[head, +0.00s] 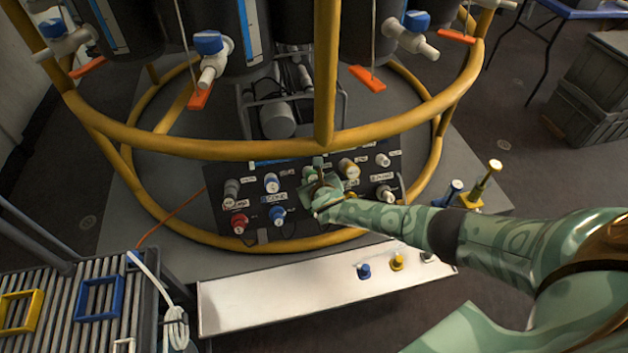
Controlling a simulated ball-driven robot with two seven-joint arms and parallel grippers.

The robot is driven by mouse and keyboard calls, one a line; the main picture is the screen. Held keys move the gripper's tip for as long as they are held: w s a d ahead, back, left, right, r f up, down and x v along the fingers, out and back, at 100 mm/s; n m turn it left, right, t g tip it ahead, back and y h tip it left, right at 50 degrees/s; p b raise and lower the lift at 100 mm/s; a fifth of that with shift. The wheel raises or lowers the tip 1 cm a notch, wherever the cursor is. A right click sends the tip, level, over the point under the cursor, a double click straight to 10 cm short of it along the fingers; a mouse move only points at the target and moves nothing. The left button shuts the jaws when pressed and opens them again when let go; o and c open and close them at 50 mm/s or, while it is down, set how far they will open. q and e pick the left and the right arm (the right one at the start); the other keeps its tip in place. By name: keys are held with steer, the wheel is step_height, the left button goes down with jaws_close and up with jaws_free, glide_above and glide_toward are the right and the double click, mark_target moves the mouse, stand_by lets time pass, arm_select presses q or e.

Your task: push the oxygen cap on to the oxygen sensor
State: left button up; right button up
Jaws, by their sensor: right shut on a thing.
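A dark sensor panel (330,222) with labelled fittings lies low behind the yellow ring frame. My right gripper (320,192) comes in from the right and is over the middle of this panel. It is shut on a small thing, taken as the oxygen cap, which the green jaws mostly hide. The oxygen sensor is not clearly seen; I cannot tell whether the cap touches it. A small greenish fitting (317,163) stands just behind the gripper. My left gripper is not in view.
Red (239,222) and blue (277,214) caps are at the panel's front left. The yellow ring frame (250,149) passes above the panel. A slatted bench (75,325) stands at left.

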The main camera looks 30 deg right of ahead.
stand_by(0.4)
steer(key=o, duration=1)
arm_select(q)
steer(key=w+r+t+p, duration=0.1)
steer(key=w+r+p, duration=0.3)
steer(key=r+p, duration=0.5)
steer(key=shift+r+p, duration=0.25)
steer(key=shift+p, duration=0.5)
arm_select(e)
steer(key=v, duration=1.6)
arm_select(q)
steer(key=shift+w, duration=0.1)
